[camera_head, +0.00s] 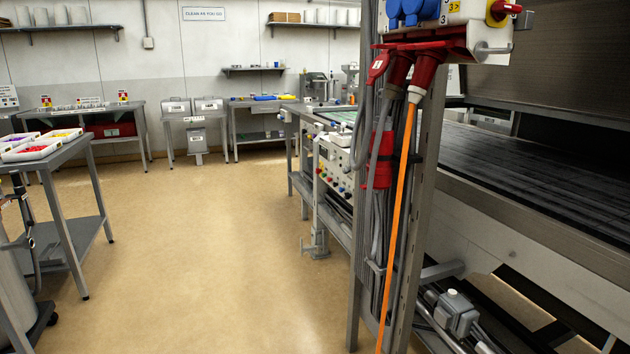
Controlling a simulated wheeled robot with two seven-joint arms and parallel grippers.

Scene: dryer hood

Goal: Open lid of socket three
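A socket box (440,42) is mounted on a grey post at the upper right, cut off by the top edge of the picture. Two blue socket covers (413,10) sit on its front. Below them is a red row of sockets with a red flap (378,66) at the left. A red plug with an orange cable (403,180) hangs from the right part, and a second red plug (398,75) hangs beside it. Which lid belongs to socket three I cannot tell. Neither of my grippers is in view.
A dryer conveyor (540,180) runs along the right. Several cables hang down the post, with a red connector (381,160) among them. A grey table with trays (50,145) stands at the left. The floor (210,240) between is clear.

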